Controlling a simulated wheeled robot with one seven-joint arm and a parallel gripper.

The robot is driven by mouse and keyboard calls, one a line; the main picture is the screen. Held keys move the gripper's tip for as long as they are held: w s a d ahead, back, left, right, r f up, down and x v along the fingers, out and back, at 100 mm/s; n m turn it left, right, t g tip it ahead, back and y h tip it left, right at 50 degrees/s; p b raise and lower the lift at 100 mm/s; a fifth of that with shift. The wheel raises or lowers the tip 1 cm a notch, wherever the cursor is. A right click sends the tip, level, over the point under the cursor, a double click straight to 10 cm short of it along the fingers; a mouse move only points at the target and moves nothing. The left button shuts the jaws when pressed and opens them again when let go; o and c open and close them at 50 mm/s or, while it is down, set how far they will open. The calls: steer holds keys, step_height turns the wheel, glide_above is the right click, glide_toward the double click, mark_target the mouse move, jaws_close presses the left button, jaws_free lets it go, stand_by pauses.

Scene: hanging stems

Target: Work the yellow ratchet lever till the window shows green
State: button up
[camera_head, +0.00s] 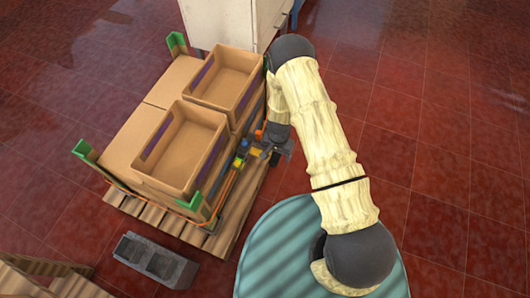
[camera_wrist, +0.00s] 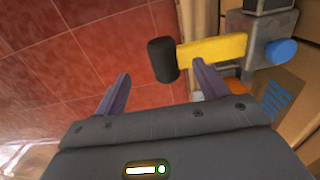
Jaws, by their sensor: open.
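The yellow lever (camera_wrist: 213,49) runs sideways from a grey ratchet body (camera_wrist: 240,22) and ends in a black grip (camera_wrist: 162,60). A blue knob (camera_wrist: 280,52) sits at the body end. In the head view, the lever (camera_head: 254,151) is a small yellow patch at the side of the boxes. My gripper (camera_wrist: 161,80) is open, its fingers spread below the lever in the wrist view. The black grip lies beyond and between the fingertips; the right fingertip overlaps the lever's lower edge, and I cannot tell whether they touch. I cannot make out the window's colour.
Cardboard boxes (camera_head: 125,140) and two open trays stand on a wooden pallet (camera_head: 231,232), with green corner guards (camera_head: 86,150) and an orange strap. A grey hollow block (camera_head: 155,262) lies in front. A white cabinet (camera_head: 232,20) stands behind. The red tiled floor at right is clear.

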step_height(320, 180, up, 8)
steer(key=p, duration=0.5)
steer(key=shift+p, duration=0.4)
steer(key=shift+r, duration=0.1)
